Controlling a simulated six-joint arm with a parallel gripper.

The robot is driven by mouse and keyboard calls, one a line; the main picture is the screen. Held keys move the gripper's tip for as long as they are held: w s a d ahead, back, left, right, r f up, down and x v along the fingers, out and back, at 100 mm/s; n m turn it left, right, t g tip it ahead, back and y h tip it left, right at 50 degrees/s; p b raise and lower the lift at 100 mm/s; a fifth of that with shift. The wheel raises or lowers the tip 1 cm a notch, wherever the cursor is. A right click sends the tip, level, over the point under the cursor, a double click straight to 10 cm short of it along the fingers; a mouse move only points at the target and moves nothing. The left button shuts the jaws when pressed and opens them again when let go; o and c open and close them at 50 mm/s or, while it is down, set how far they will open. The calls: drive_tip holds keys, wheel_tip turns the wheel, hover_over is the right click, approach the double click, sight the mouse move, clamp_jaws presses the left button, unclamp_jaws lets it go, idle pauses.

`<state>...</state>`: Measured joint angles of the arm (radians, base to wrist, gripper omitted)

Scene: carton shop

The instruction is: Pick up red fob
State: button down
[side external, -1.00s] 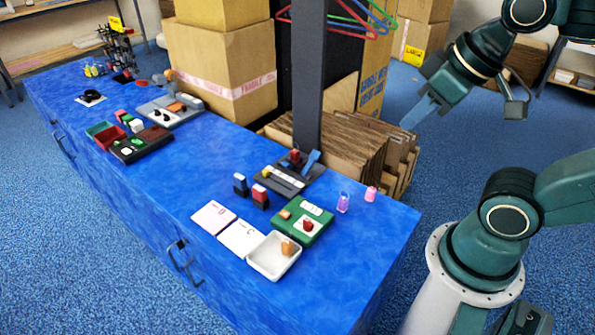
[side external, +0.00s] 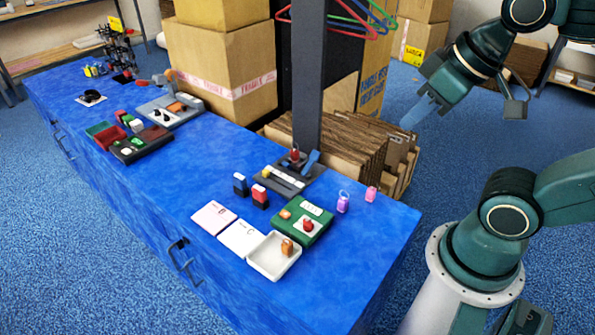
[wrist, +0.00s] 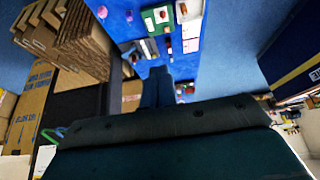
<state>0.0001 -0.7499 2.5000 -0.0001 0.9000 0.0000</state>
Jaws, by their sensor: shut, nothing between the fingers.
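In the wrist view the red fob (wrist: 162,15) shows small at the top. Another red piece (side external: 295,155) stands on a dark tray (side external: 268,184); I cannot tell whether it is a fob. My gripper (side external: 412,120) is shut and empty, in the air right of the table and apart from all these things. Its fingers (wrist: 157,88) are together in the wrist view.
A white tray (side external: 262,267) holds an orange-brown fob (side external: 286,247). Purple (side external: 343,203) and pink (side external: 371,194) fobs stand right of the green block. A dark post (side external: 308,75) rises behind the dark tray, by stacked cardboard (side external: 340,140). The table's right front corner is clear.

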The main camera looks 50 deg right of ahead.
idle(0.4)
drive_tip(key=c, duration=1.2)
unclamp_jaws()
drive_tip(key=shift+o, duration=0.2)
drive_tip(key=w+d+f+n+g, duration=0.15)
drive_tip(key=w+d+n, duration=0.3)
drive_tip(key=w, duration=0.85)
drive_tip(key=w+d+r+n+g, duration=0.1)
drive_tip(key=w+d+n+g, duration=0.3)
drive_tip(key=w, duration=0.8)
drive_tip(key=w+d+f+n, duration=0.4)
drive_tip(key=w+f, duration=0.3)
drive_tip(key=f, duration=0.4)
drive_tip(key=w+d+f+n, duration=0.5)
drive_tip(key=w+f, duration=0.2)
drive_tip(key=f, duration=0.4)
drive_tip(key=shift+d, duration=0.4)
